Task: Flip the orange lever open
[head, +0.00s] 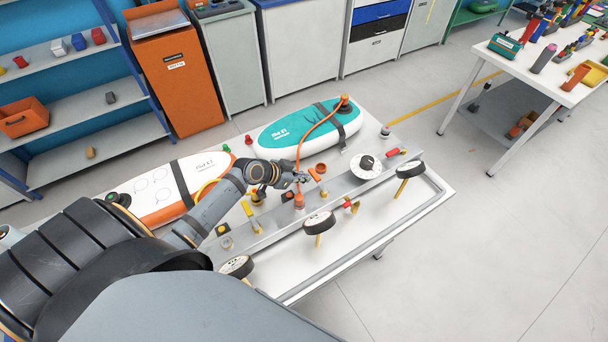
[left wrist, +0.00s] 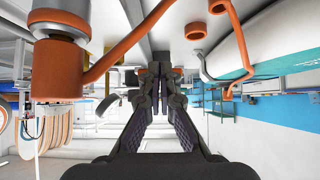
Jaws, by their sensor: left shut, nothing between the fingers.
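A short orange lever-like piece (head: 315,174) stands on the bench beside the metal rail, just right of my left gripper's fingertips in the head view. My left gripper (head: 302,178) is shut and empty, above the bench. In the left wrist view its fingers (left wrist: 156,75) are together with nothing between them. A metal fitting (left wrist: 58,55) with an orange collar shows large at upper left there, and a slim orange bar or hose (left wrist: 118,50) slants up from it; I cannot tell which. My right gripper is not in view.
An orange hose (head: 302,146) runs from near the rail to the teal board (head: 283,127). Black gauges (head: 319,222) and a white dial (head: 366,164) line the rail (head: 270,238). A white-and-orange board (head: 165,187) lies at left.

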